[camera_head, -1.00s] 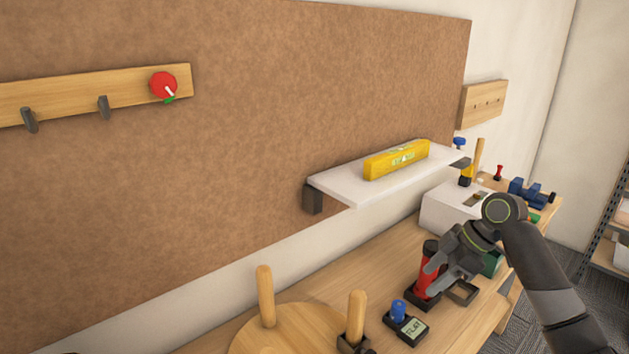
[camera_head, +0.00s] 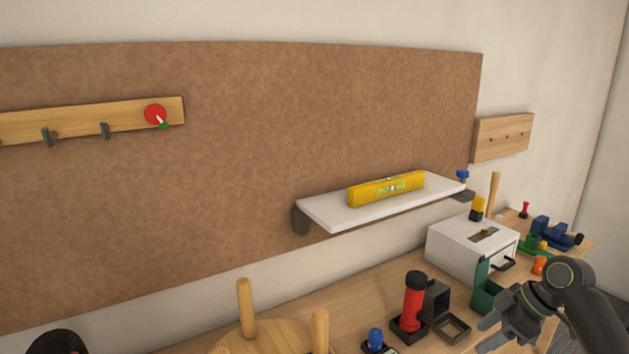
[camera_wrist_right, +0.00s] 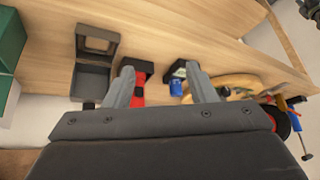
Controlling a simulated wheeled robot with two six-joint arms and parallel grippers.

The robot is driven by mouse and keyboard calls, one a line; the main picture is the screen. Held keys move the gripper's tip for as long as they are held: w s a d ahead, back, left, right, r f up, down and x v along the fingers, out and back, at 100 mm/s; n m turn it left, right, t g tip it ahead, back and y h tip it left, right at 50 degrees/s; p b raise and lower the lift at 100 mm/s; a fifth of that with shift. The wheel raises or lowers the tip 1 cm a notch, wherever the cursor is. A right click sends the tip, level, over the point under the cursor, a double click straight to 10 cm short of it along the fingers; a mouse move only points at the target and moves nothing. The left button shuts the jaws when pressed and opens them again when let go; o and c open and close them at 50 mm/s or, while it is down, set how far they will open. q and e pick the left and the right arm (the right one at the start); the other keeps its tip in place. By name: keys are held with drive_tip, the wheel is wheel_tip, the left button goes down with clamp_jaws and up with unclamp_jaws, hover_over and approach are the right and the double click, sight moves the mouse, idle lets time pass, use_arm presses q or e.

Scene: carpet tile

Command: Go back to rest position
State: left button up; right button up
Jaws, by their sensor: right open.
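My right gripper (camera_head: 495,335) is at the lower right of the head view, over the front part of the wooden workbench. In the right wrist view its two fingers (camera_wrist_right: 160,90) are spread apart with nothing held between them. A red flashlight-like tool (camera_head: 413,300) stands upright in a dark base on the bench, left of the gripper and apart from it. The red tool also shows in the right wrist view (camera_wrist_right: 137,93), beyond the left finger. My left gripper is not in view.
A white shelf (camera_head: 330,212) carries a yellow level (camera_head: 386,188). A white drawer box (camera_head: 460,248), green holder (camera_head: 484,290) and open dark box (camera_head: 452,327) stand on the bench (camera_head: 350,300). A round wooden piece with pegs (camera_head: 245,310) is at bottom left. A hook rail (camera_head: 80,121) hangs on the board.

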drive_tip(key=s+d+f+m+h, duration=0.2)
drive_tip(key=s+f+m, duration=0.15)
drive_tip(key=f, duration=1.05)
drive_tip(key=s+d+f+m+h, duration=0.15)
drive_tip(key=f+m, duration=0.35)
drive_tip(key=f, duration=1)
drive_tip(key=s+f+m+h, duration=0.1)
drive_tip(key=s+f+m, duration=0.1)
drive_tip(key=s+f, duration=0.7)
drive_tip(key=s+a+f+m+h, duration=0.1)
drive_tip(key=s+f+m+h, duration=0.1)
drive_tip(key=s+f, duration=1.15)
drive_tip(key=s+a+f, duration=0.2)
drive_tip(key=s+a, duration=0.2)
drive_tip(key=s, duration=0.6)
drive_tip(key=s+a+f+g, duration=0.1)
drive_tip(key=s+a+f, duration=0.2)
drive_tip(key=s, duration=0.8)
drive_tip(key=shift+s+a+f, duration=0.2)
drive_tip(key=shift+s+a, duration=0.05)
drive_tip(key=shift+a, duration=0.1)
